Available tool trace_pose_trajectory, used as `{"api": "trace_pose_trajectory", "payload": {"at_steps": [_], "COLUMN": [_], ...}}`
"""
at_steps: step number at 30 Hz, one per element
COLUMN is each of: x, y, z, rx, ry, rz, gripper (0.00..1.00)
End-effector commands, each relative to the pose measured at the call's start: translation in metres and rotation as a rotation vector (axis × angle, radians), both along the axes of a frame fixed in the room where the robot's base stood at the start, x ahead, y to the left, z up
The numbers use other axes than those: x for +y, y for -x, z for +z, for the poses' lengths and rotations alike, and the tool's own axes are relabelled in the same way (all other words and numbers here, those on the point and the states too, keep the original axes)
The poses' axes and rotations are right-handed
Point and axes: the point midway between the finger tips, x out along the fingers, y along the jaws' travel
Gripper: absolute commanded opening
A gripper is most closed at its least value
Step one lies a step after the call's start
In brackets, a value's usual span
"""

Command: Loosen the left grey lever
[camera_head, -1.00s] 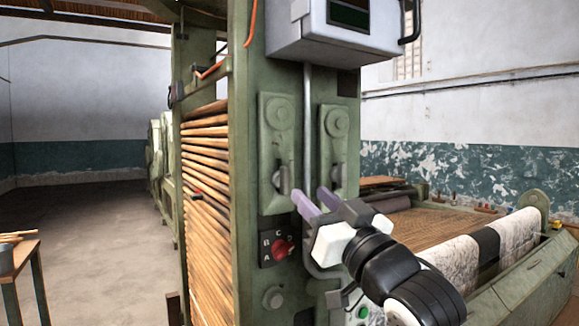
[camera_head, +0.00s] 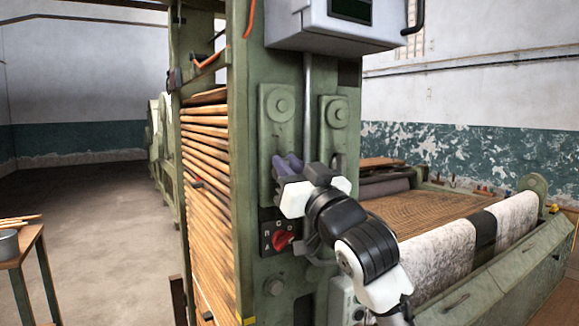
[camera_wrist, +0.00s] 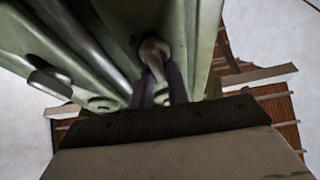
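The left grey lever is hidden behind my gripper (camera_head: 287,163) in the head view, below the round boss of the left green plate (camera_head: 278,112). In the wrist view the grey lever (camera_wrist: 154,52) hangs from its pivot, and its lower end lies between my two dark purple fingers (camera_wrist: 161,86). The fingers are close on both sides of it. I cannot tell whether they press on it. The right grey lever (camera_head: 338,164) is partly visible on its own plate (camera_head: 335,125), and a second lever (camera_wrist: 50,82) shows at the left in the wrist view.
A red rotary switch (camera_head: 282,239) sits just below my gripper on the green post. A grey box (camera_head: 335,25) overhangs above. A vertical conduit (camera_head: 307,100) runs between the plates. A rolled-cloth bed (camera_head: 440,250) lies right; a small table (camera_head: 25,252) stands left. Floor between is clear.

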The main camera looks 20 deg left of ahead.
Motion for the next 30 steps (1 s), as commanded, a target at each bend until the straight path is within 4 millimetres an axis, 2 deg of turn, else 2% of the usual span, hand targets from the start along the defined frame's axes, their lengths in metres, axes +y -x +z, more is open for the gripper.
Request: {"api": "trace_pose_trajectory", "payload": {"at_steps": [1, 3, 4, 17, 30], "x": [-0.0001, -0.0002, -0.0002, 0.0002, 0.0030], "y": [0.0001, 0.0001, 0.0000, 0.0011, 0.0044], "z": [0.0000, 0.0000, -0.0001, -0.0010, -0.0031], "rx": [0.000, 0.000, 0.000, -0.051, -0.323], "ry": [0.000, 0.000, 0.000, 0.038, 0.252], "rz": [0.000, 0.000, 0.000, 0.000, 0.000], "gripper": [0.10, 0.01, 0.00, 0.00, 0.00]}}
